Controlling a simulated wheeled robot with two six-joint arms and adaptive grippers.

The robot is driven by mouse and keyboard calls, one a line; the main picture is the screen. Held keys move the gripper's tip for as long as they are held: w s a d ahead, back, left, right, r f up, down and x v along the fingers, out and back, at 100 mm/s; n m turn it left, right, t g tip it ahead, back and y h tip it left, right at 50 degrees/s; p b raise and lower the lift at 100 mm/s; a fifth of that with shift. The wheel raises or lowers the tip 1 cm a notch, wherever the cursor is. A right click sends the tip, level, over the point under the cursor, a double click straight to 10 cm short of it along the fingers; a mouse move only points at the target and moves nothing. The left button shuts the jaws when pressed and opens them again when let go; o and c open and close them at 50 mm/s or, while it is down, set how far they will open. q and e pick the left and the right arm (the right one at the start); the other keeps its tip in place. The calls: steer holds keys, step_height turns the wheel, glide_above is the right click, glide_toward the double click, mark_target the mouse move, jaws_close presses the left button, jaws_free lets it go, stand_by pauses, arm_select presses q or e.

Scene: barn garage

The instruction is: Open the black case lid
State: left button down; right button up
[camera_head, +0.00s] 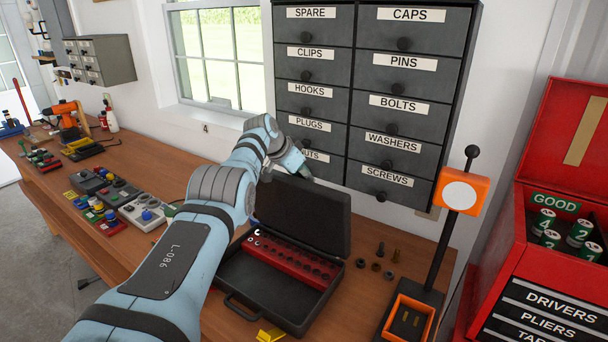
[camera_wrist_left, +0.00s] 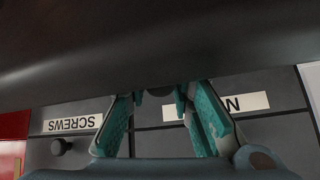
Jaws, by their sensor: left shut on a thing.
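The black case (camera_head: 232,277) sits on the wooden workbench, with a red insert (camera_head: 292,262) of round holes showing inside. Its lid (camera_head: 305,215) stands raised, close to upright, at the back of the case. My left gripper (camera_head: 297,170) is at the lid's top edge, shut on the lid; the arm partly covers the lid's left side. In the left wrist view, the dark lid (camera_wrist_left: 160,45) fills the top, and the teal fingers of my left gripper (camera_wrist_left: 168,105) reach to its edge, spaced apart. My right gripper is not in view.
A labelled drawer cabinet (camera_head: 390,146) hangs just behind the lid. A black post with an orange box (camera_head: 463,194) and a red tool chest (camera_head: 560,240) stand to the right. Small bolts and nuts (camera_head: 376,266) lie beside the case. Button boxes (camera_head: 145,212) stand left.

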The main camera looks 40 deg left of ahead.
arm_select(q)
steer(key=c, duration=1.4)
jaws_free()
steer(key=shift+s+f, duration=0.1)
steer(key=shift+f, duration=0.2)
steer(key=shift+r, duration=0.1)
steer(key=shift+s+a+r, duration=0.15)
steer(key=shift+r, duration=0.3)
steer(key=v, duration=1.1)
steer(key=shift+d, duration=0.2)
steer(key=shift+f, duration=0.1)
